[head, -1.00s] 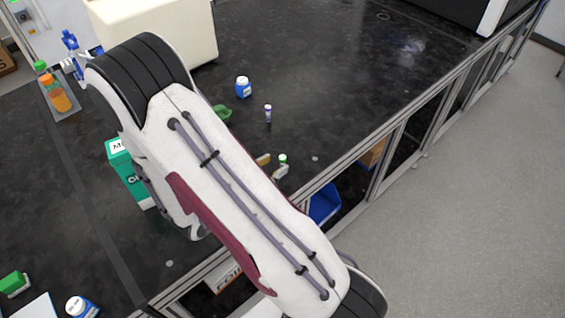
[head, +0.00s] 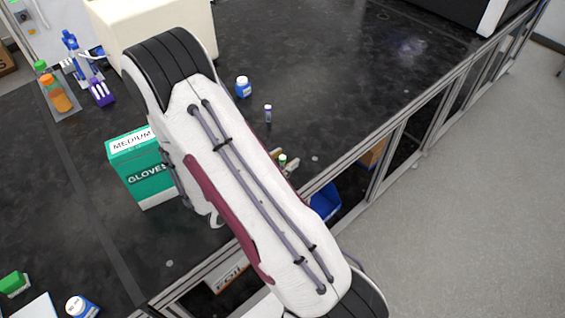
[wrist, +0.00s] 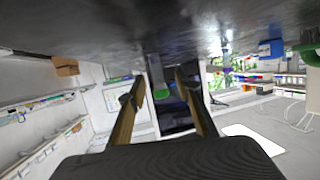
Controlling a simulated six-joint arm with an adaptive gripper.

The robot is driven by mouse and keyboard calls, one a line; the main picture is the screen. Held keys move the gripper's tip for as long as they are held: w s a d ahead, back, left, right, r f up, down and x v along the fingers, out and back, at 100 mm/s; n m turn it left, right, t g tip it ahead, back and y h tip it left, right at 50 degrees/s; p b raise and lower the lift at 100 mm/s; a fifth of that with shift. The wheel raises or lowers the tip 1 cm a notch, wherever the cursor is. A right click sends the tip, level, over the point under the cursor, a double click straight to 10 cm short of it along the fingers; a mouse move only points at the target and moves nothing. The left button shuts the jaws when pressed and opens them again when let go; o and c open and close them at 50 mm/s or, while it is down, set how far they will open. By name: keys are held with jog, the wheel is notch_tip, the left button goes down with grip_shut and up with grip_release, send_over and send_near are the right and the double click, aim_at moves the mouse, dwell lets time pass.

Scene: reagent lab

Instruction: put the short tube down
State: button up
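A small tube with a green cap (head: 282,159) is at the bench's front edge area, just right of my arm in the head view. In the head view only the finger ends show beside the cap; my arm hides the rest. Another small tube with a purple cap (head: 268,108) stands farther back on the bench.
A green glove box (head: 150,180) stands left of my arm. A purple rack (head: 100,92) and orange bottle (head: 57,97) are at the far left. The bench right of the tubes is clear.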

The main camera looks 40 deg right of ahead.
aim_at(283, 157)
jog(key=c, duration=0.8)
jog(key=shift+c, duration=0.2)
jog(key=shift+r, duration=0.1)
jog(key=shift+r, duration=4.9)
